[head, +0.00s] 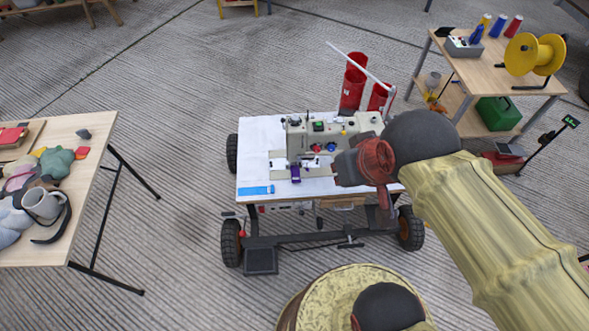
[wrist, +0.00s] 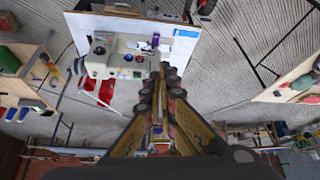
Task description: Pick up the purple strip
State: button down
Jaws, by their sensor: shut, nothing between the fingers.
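The purple strip (head: 295,173) lies at the front of a beige sewing machine (head: 330,135) on a white-topped cart (head: 256,158). It also shows in the wrist view (wrist: 155,41), beyond my fingertips. My gripper (head: 343,167) is above the right part of the cart, to the right of the strip and apart from it. In the wrist view my gripper (wrist: 163,68) has its fingers together with nothing between them. My gripper and wrist hide part of the sewing machine's right end in the head view.
A blue strip (head: 257,190) lies flat near the cart's front left corner. Red cylinders (head: 353,85) stand behind the machine. A cluttered table (head: 90,190) is at left and a shelf table (head: 495,75) at back right. Floor between left table and cart is mostly open.

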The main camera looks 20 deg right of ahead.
aim_at(296, 182)
jog(key=c, duration=2.6)
grip_release()
